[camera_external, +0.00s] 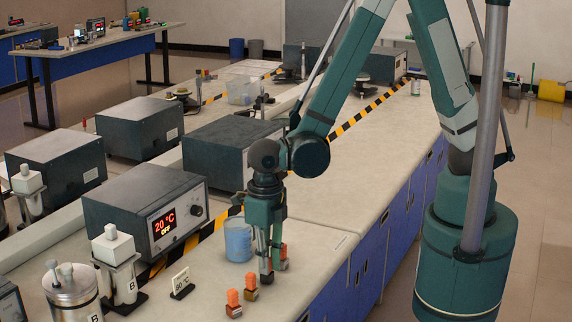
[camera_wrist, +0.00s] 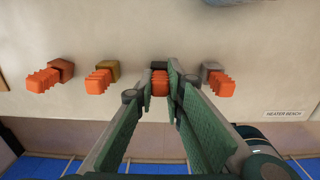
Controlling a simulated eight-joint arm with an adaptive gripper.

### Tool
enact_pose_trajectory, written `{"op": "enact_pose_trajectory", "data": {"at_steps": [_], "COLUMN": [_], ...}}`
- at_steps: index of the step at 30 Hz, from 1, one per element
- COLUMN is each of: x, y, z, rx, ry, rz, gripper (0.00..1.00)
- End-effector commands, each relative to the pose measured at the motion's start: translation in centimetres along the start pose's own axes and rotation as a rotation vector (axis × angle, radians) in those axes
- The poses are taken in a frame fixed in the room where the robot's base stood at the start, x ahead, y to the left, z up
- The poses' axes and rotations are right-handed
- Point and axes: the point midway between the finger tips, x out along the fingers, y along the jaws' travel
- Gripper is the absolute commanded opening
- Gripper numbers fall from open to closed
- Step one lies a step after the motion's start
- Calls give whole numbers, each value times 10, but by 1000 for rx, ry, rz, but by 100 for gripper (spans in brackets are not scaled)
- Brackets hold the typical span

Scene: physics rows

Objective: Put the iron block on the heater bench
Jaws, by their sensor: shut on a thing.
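The dark block, which looks like the iron one, is between my fingertips in the wrist view (camera_wrist: 159,66), with its ribbed orange grip (camera_wrist: 160,83). My gripper (camera_wrist: 160,90) is shut on that grip. In the external view my gripper (camera_external: 266,272) points straight down at the front of the bench, and its fingers mostly hide the block. The block appears to be at bench level; I cannot tell whether it touches. The pale heater bench (camera_external: 325,205) carries a small "HEATER BENCH" label (camera_wrist: 283,114) near its front edge.
A reddish-brown block (camera_wrist: 62,68) and a brassy block (camera_wrist: 107,70) stand to the left, a grey block (camera_wrist: 212,70) to the right, close by. A blue beaker (camera_external: 238,240) stands behind my gripper. A heater box (camera_external: 152,215) reads 20 °C, OFF. Bench is clear toward the right.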

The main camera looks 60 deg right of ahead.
Motion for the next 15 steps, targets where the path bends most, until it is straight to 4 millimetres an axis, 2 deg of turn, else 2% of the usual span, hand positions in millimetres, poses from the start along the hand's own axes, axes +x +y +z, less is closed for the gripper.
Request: {"op": "enact_pose_trajectory", "data": {"at_steps": [11, 12, 15], "x": [3, 3, 3], "y": [0, 0, 0], "z": [0, 0, 0], "rx": [0, 0, 0], "ry": [0, 0, 0], "rz": [0, 0, 0], "gripper": [0, 15, 27]}}
